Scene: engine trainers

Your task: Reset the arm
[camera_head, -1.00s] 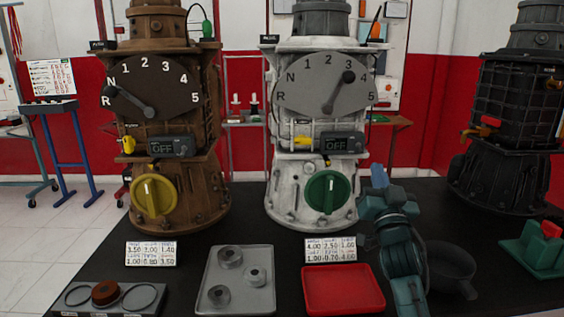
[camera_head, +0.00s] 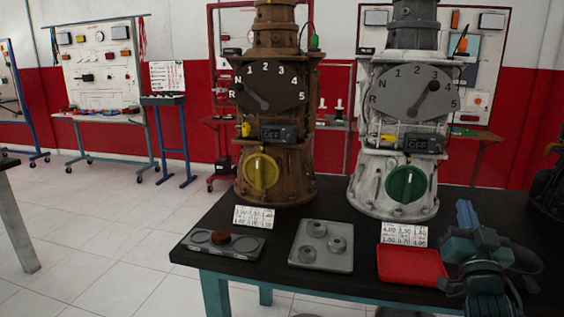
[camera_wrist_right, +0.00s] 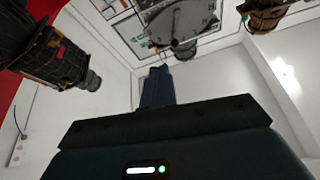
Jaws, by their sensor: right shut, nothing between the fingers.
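My right gripper (camera_head: 467,213) is on the right of the head view, just right of the red tray. Its blue fingers point up, are together and hold nothing. In the right wrist view the shut fingers (camera_wrist_right: 157,88) stand up in the middle. The right forearm bends down over the table's front edge. My left gripper is not in view. The brown engine trainer (camera_head: 275,140) and the white engine trainer (camera_head: 405,150) stand upright behind the trays, apart from my right gripper.
The red tray (camera_head: 412,277) is empty. Open floor (camera_head: 110,240) lies left of the table.

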